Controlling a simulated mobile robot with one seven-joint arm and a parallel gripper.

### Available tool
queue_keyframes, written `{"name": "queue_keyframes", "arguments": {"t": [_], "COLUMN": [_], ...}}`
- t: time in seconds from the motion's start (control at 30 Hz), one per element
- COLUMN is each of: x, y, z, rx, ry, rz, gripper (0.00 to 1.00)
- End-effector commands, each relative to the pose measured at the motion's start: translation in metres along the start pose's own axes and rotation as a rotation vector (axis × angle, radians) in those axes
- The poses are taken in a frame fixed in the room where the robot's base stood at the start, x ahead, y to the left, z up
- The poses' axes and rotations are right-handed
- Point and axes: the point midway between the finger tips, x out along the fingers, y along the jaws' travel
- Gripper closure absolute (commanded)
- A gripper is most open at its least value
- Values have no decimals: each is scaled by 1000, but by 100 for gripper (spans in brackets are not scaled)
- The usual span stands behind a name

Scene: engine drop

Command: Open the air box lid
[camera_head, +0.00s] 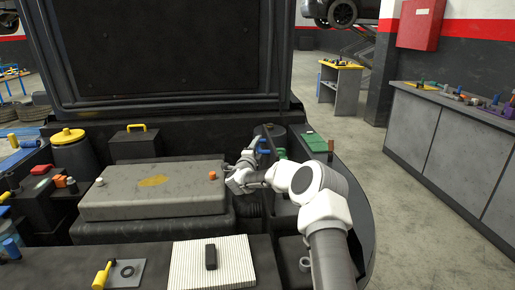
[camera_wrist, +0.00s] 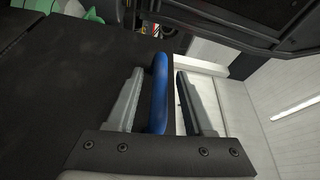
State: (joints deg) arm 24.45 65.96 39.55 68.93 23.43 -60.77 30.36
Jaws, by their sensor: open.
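In the wrist view a blue bar handle (camera_wrist: 158,95) stands on a flat black surface (camera_wrist: 70,85), which looks like the air box lid. My gripper (camera_wrist: 160,74) is open, with one finger on each side of the handle. A gap shows between the handle and the right finger; the left finger is close to it, and contact cannot be told. In the head view my gripper (camera_head: 257,154) is at the blue handle, right of the grey engine cover (camera_head: 150,197). My arm hides much of the box there.
A black box with a yellow handle (camera_head: 136,127) stands behind the engine cover. A white pleated filter (camera_head: 238,262) lies at the front. A green block (camera_head: 314,142) is right of my gripper. The raised hood (camera_head: 165,50) stands behind. Open floor lies at right before a grey workbench (camera_head: 455,140).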

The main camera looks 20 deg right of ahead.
Motion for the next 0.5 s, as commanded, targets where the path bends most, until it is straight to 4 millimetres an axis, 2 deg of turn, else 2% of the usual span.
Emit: {"name": "queue_keyframes", "arguments": {"t": [0.1, 0.3, 0.4, 0.5], "x": [0, 0, 0, 0], "y": [0, 0, 0, 0], "z": [0, 0, 0, 0], "rx": [0, 0, 0, 0], "ry": [0, 0, 0, 1], "rz": [0, 0, 0, 0], "gripper": [50, 86, 100, 100]}}
